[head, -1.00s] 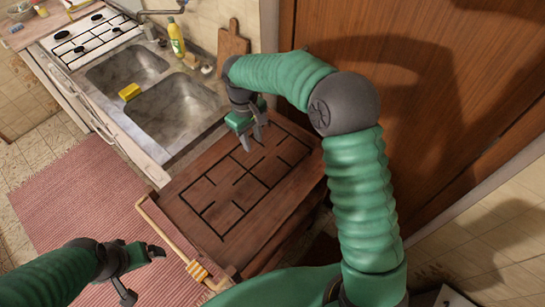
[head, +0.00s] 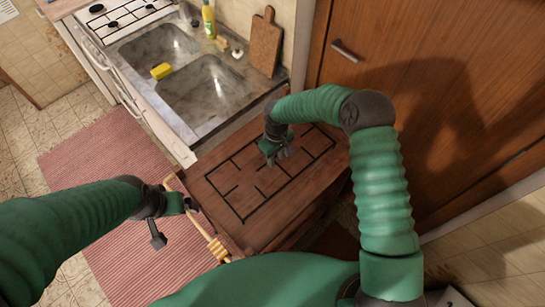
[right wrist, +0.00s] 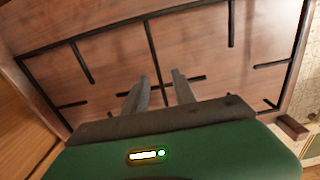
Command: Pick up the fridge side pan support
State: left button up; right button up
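The black grid-like pan support (head: 243,218) lies flat on the brown wooden top, right of the sink. It also fills much of the right wrist view (right wrist: 83,64). My right gripper (head: 280,157) is low over the middle of it, pointing down. In the right wrist view its two fingers (right wrist: 160,92) are apart, one on each side of a middle bar. Whether they touch the bar I cannot tell. My left gripper (head: 175,224) is open and empty, left of the wooden top's front edge, over the rug side.
The sink (head: 205,92) with a yellow sponge (head: 161,71), a yellow bottle (head: 208,20) and a cutting board (head: 266,42) are behind. The stove (head: 125,18) is at the back left. A wooden door (head: 430,80) stands close on the right.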

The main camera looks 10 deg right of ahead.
aim_at(277, 163)
jog(key=f, duration=0.4)
jog(key=shift+s+p, duration=0.25)
jog(key=shift+p, duration=0.15)
jog(key=shift+w+d+f, duration=0.1)
jog(key=shift+d+f, duration=0.05)
jog(key=shift+d, duration=0.15)
jog(key=c, duration=0.6)
jog(key=shift+a, duration=0.2)
grip_shut()
jog(key=shift+d, duration=0.1)
